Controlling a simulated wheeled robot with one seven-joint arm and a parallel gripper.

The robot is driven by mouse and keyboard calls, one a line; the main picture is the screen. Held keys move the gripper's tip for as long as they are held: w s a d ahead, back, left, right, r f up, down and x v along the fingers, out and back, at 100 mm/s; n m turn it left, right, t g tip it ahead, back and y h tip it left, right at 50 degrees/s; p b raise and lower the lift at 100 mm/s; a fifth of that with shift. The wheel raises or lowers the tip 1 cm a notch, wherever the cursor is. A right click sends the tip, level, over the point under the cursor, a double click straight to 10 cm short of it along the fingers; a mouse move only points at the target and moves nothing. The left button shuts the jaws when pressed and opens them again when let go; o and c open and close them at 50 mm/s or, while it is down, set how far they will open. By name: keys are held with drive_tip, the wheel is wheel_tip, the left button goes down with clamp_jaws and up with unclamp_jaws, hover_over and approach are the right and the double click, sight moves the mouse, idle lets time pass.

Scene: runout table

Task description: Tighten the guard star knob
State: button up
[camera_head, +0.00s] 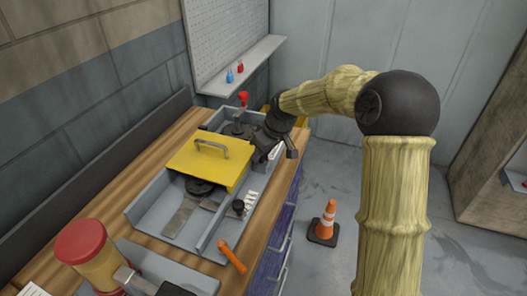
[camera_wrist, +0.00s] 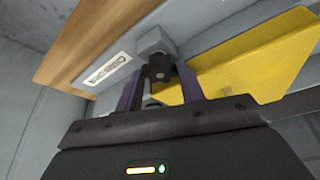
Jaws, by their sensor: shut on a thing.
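The dark star knob (camera_wrist: 158,68) sits between the two fingers of my gripper (camera_wrist: 160,85) in the wrist view, and the fingers are shut on it. A grey block or nut (camera_wrist: 152,42) shows just beyond the knob. The yellow guard (camera_head: 210,160) with a grey handle lies over the grey machine tray in the head view; its yellow plate (camera_wrist: 250,62) also shows right of the knob in the wrist view. In the head view my gripper (camera_head: 262,150) is at the guard's right edge, and my wrist hides the knob there.
The grey tray (camera_head: 150,208) holds a dark round part under the guard. A red-topped cylinder (camera_head: 82,262) stands at lower left. A traffic cone (camera_head: 326,222) stands on the floor to the right.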

drive_tip(key=o, duration=1)
drive_tip(key=shift+c, duration=0.2)
drive_tip(key=shift+a, duration=0.1)
drive_tip(key=n+g, duration=0.1)
drive_tip(key=n, duration=0.2)
drive_tip(key=n+g+y+p, duration=0.1)
drive_tip(key=n, duration=0.2)
drive_tip(key=shift+w+d, duration=0.2)
drive_tip(key=v, duration=1.7)
drive_tip(key=shift+d+r+p, duration=0.2)
drive_tip(key=shift+p, duration=0.25)
